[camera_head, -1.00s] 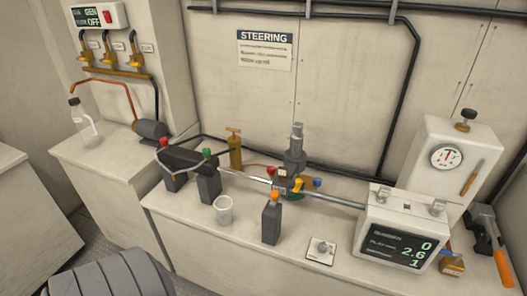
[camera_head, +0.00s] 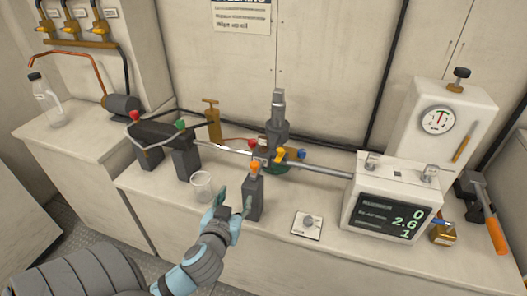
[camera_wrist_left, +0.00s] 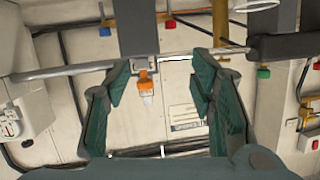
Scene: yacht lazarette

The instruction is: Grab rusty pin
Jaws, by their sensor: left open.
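No object clearly reads as a rusty pin, so I cannot tell which one it is. A dark post with an orange cap (camera_head: 254,195) stands upright on the white bench. The orange cap also shows in the left wrist view (camera_wrist_left: 147,85), between my fingers and beyond them. My left gripper (camera_head: 234,203) is open and empty in front of this post, beside the clear cup (camera_head: 201,187). Its two teal fingers stand apart in the left wrist view (camera_wrist_left: 160,78). Contact with the post cannot be told. My right gripper is not in view.
A steel rod (camera_head: 325,171) runs across the bench to the white display box (camera_head: 390,213). Dark posts with red and green caps (camera_head: 184,160) stand left. A small knob plate (camera_head: 307,225) lies right of the gripper. An orange-handled tool (camera_head: 494,232) is at far right.

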